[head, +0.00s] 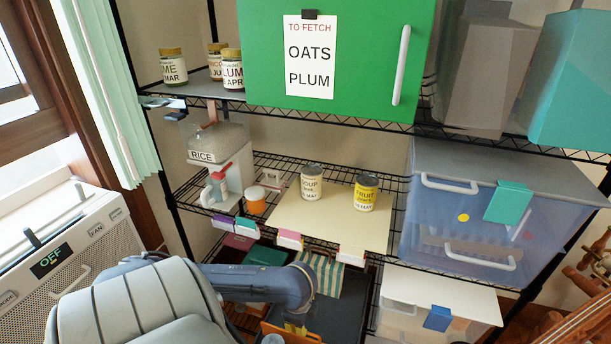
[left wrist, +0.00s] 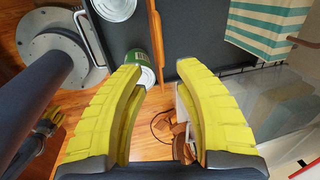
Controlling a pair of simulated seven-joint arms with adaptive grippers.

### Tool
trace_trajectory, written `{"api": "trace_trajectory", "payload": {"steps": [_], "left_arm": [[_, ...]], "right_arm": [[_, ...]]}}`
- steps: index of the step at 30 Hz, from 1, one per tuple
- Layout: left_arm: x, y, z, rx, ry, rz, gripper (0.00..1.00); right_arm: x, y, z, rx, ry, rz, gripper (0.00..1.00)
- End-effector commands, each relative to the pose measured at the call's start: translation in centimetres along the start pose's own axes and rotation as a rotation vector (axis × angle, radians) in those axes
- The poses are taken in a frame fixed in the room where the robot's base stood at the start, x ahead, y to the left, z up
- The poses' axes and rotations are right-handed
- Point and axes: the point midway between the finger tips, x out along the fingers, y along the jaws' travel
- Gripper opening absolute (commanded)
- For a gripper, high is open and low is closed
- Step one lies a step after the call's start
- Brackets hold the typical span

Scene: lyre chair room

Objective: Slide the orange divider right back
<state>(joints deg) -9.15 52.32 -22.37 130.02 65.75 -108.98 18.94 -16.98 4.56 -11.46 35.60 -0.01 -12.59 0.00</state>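The orange divider (head: 286,334) shows at the bottom edge of the head view, partly cut off, on the dark drawer. In the left wrist view the orange divider (left wrist: 155,40) is a thin upright strip, seen nearly edge-on. My left gripper (left wrist: 160,72) is open, its yellow fingers apart and empty, with the strip's near end between and just beyond the fingertips. I see no clear contact.
A green can (left wrist: 140,66) and a silver-topped can (left wrist: 115,8) stand left of the divider. The dark drawer floor (left wrist: 200,45) to its right looks clear. A striped cloth (head: 322,274) hangs nearby. A shelf with a cream board (head: 335,205) lies above; a clear bin (head: 400,306) is to the right.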

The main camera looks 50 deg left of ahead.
Motion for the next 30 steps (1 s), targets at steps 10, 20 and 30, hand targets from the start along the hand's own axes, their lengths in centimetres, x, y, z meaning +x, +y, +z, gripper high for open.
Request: {"api": "trace_trajectory", "payload": {"steps": [10, 20, 30], "left_arm": [[6.4, 0.1, 0.0, -0.003, -0.001, 0.002, 0.32], [10.4, -0.1, 0.0, -0.002, -0.001, 0.0, 0.32], [11.6, -0.1, 0.0, 0.0, 0.0, -0.001, 0.32]], "right_arm": [[0.0, 0.2, 0.4, -0.001, -0.004, 0.002, 0.44], [-0.1, 0.1, 0.5, -0.001, -0.006, 0.001, 0.44], [0.0, -0.2, 0.4, 0.001, -0.005, -0.002, 0.44]]}}
